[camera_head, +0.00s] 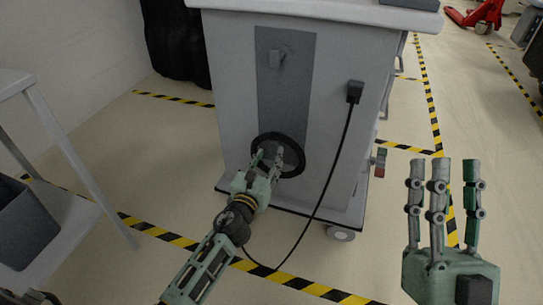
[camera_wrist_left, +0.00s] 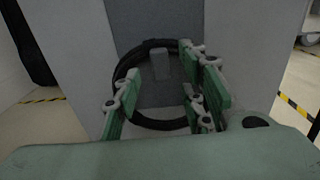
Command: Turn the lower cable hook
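The lower cable hook (camera_wrist_left: 160,64) is a small grey block on the dark grey panel (camera_head: 286,95) of the cart. A coiled black cable (camera_head: 297,150) hangs around it. The upper hook (camera_head: 277,59) is higher on the same panel. My left gripper (camera_head: 267,158) is in front of the coil with its fingers spread; in the left wrist view its fingers stand either side of the lower hook, with no clear contact. In the head view my left fingers largely hide the lower hook. My right gripper (camera_head: 443,180) is raised at the right, fingers extended and empty.
A black plug (camera_head: 354,92) sits on the cart (camera_head: 225,75), its cable running down to the floor. A grey table (camera_head: 85,215) with a dark bin (camera_head: 25,228) stands at the left. A red pallet jack (camera_head: 478,16) is far back.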

